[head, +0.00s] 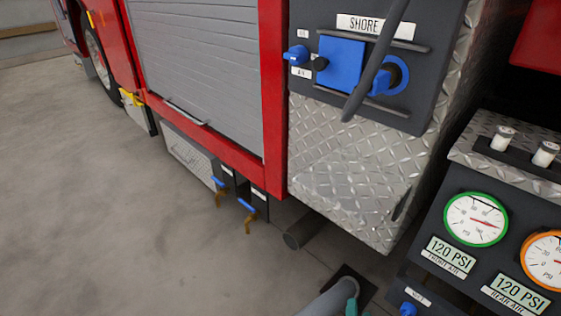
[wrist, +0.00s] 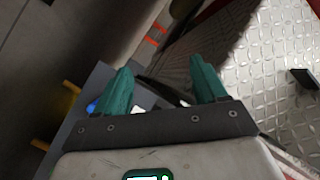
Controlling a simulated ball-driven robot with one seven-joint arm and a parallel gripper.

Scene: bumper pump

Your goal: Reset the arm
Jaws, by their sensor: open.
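My gripper (wrist: 160,68) shows in the wrist view with its two teal fingers spread apart and nothing between them. In the head view only a small teal part of my gripper (head: 353,306) shows at the bottom edge, beside a grey link of my arm. It is low, near the floor, in front of the fire truck and left of the gauge panel (head: 425,268). The rest of the arm is out of the picture.
The red truck has a roller shutter (head: 200,60), a diamond-plate bumper (head: 350,185) and a shore panel (head: 425,85) with a blue cover and a dark cable. Blue-handled valves (head: 246,208) hang low. Gauges (head: 475,219) read 120 PSI. Open floor (head: 90,200) lies left.

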